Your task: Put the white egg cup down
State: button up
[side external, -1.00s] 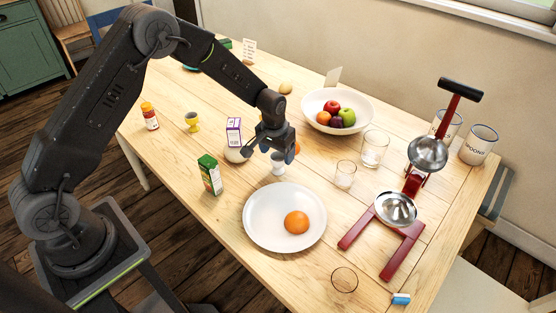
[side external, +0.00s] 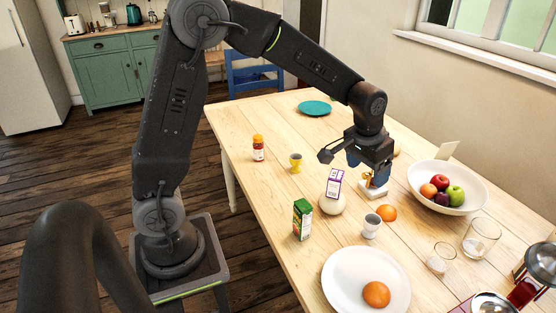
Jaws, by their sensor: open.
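The white egg cup (side external: 371,227) stands upright on the wooden table, between the large white plate and an orange. Nothing holds it. My gripper (side external: 366,177) is open and points down behind the egg cup, clearly apart from it. A small white object with an orange-brown part (side external: 373,191) is just below my fingers, partly hidden by them; I cannot tell whether they touch it.
A green carton (side external: 303,219), a pale round object (side external: 332,204) with a purple-and-white carton (side external: 335,183), and an orange (side external: 386,213) stand close by. The white plate (side external: 340,285) is in front. A yellow egg cup (side external: 296,162) is left; a fruit bowl (side external: 447,203) is right.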

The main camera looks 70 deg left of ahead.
jog(key=s+r+t, duration=0.1)
jog(key=s+r, duration=0.2)
jog(key=s, duration=0.4)
jog(key=s+r+m+t, duration=0.1)
jog(key=s+r, duration=0.2)
jog(key=s, duration=0.5)
jog(key=s+d+r+t, duration=0.1)
jog(key=s+r, duration=0.2)
jog(key=s, duration=0.5)
jog(key=shift+s+r, duration=0.25)
